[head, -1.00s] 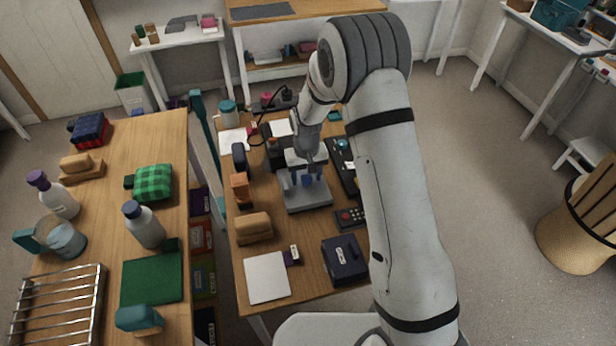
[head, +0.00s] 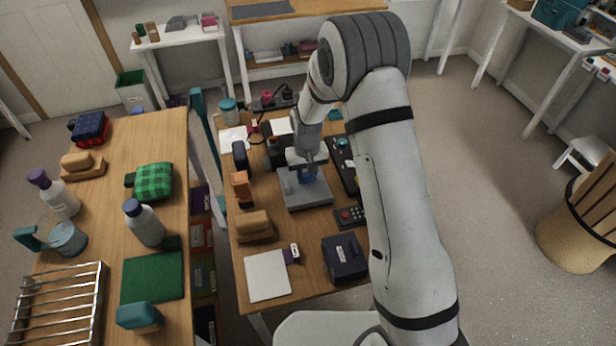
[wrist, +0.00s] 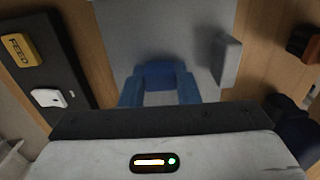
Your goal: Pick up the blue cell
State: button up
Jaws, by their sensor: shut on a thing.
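The blue cell (head: 308,176) is at the grey stand (head: 308,198) on the middle table. My gripper (head: 307,168) is over the stand, pointing down, and is shut on the blue cell. I cannot tell whether the cell is clear of the stand.
A dark strip with a yellow FEED block (wrist: 21,50) lies beside the stand. An orange item (head: 241,188), a tan block (head: 254,226) and a dark box (head: 344,258) stand around it. The left table (head: 110,215) holds bottles and a wire rack.

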aim_at(307, 174)
notch_tip(307, 174, up, 10)
jog(key=shift+b, duration=0.95)
